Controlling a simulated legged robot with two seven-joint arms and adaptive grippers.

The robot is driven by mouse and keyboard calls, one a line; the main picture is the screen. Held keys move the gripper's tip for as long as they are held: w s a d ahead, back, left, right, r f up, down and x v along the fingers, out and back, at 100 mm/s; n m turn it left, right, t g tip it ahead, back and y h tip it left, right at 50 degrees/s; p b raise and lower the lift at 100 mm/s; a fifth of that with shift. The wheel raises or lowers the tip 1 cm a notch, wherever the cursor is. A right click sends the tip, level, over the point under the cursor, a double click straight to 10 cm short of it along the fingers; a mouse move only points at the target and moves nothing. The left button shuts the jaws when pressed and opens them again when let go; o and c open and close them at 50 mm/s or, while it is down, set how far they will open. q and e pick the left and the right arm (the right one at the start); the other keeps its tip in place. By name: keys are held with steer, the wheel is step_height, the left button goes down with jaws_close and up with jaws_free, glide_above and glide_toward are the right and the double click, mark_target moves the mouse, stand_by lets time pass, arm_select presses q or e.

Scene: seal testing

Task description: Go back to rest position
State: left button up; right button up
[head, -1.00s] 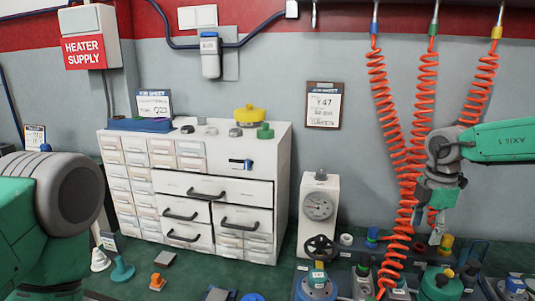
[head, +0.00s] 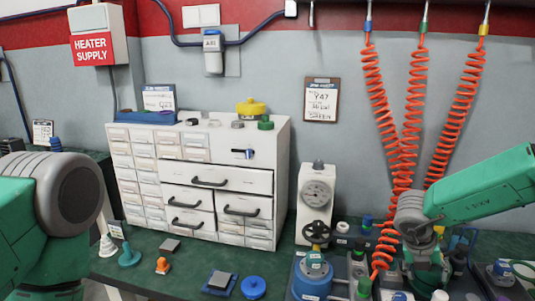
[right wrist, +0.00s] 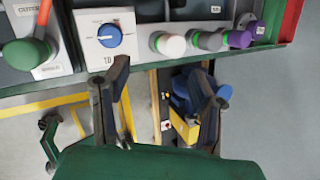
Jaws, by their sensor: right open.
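My right arm (head: 480,190) comes in from the right in the head view, with its wrist bent down over the crowded right part of the bench. Its fingertips are hard to make out there among the fixtures. In the right wrist view my right gripper (right wrist: 160,105) shows two dark fingers spread apart with nothing held between them. They point towards the bench edge and the floor beyond. My left arm (head: 60,200) shows at the left edge of the head view; its gripper is out of view.
The green bench (head: 165,272) carries a white drawer cabinet (head: 282,180), a gauge stand (head: 316,195) and a blue round fixture (head: 312,275). Orange coiled hoses (head: 376,90) hang close to my right wrist. The right wrist view shows a blue-knobbed dial panel (right wrist: 88,45) and a purple knob (right wrist: 240,38).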

steer(key=s+a+f+n+t+y+b, duration=0.1)
steer(key=s+a+f+n+t, duration=0.15)
steer(key=s+f+n, duration=0.8)
steer(key=s+a+f+n+t+b, duration=0.1)
steer(key=s+a+f+n, duration=0.4)
steer(key=n, duration=1)
steer(key=s+a+f+n+g+y+b, duration=0.1)
steer(key=s+f+n+g+y, duration=0.1)
steer(key=s+n, duration=0.6)
steer(key=s+a+f+n+g+y, duration=0.1)
steer(key=s+f+n+g+y, duration=0.1)
steer(key=s+n, duration=0.6)
steer(key=s+f, duration=0.1)
steer(key=s, duration=0.3)
steer(key=shift+a+b, duration=0.3)
steer(key=shift+b, duration=0.05)
